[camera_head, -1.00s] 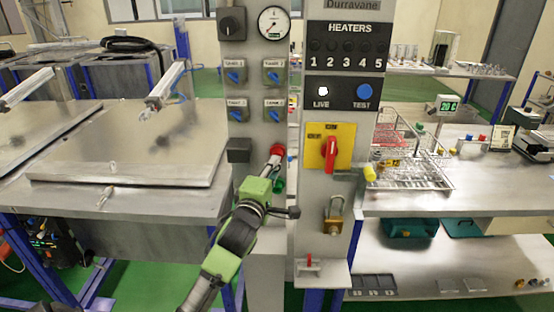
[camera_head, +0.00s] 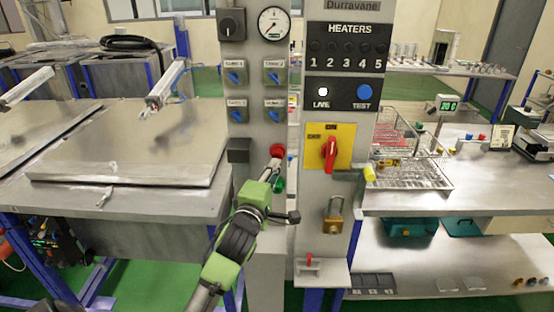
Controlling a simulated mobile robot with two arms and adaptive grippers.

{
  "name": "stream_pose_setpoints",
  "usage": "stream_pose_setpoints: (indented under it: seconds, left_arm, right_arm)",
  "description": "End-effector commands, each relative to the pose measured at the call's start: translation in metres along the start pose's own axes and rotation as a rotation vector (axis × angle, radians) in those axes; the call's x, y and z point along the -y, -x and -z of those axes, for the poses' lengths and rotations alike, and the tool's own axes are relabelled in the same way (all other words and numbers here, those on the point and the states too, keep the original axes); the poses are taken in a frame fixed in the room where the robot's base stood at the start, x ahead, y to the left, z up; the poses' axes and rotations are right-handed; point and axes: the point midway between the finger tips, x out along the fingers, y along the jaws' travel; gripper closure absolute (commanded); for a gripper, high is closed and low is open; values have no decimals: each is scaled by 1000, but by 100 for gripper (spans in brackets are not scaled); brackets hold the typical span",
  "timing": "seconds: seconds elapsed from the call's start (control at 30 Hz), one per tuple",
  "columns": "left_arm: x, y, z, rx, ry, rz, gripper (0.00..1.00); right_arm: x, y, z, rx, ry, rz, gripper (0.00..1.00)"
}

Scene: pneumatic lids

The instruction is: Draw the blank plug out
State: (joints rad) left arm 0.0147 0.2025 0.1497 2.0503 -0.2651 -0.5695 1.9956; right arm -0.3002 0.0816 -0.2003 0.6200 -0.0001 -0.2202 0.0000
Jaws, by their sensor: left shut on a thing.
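A small round red piece (camera_head: 278,150), which looks like the blank plug, sits at the front of the grey column (camera_head: 262,120), below the blue-handled valves. My left gripper (camera_head: 273,164) reaches up to it from below and is shut on it. The fingertips are small in the head view, and they and the arm hide part of the plug and its seat. I cannot tell whether the plug is still fully seated. A green fitting (camera_head: 280,184) shows just below, partly behind the gripper. My right gripper is not in view.
A pressure gauge (camera_head: 273,23) and several blue-handled valves are above the gripper. To the right stand a heater panel (camera_head: 345,48), a red switch on a yellow plate (camera_head: 329,150) and a padlock (camera_head: 334,220). A steel lid (camera_head: 130,150) lies left. Free space is in front.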

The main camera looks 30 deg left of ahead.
Motion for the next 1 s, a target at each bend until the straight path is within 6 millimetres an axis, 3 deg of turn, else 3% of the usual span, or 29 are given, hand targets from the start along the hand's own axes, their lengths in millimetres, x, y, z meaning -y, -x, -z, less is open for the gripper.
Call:
stream_pose_setpoints:
  seconds: [1.0]
  left_arm:
    - [-63, 39, -10, 0, 1, -1, 100]
  right_arm:
    - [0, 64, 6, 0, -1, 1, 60]
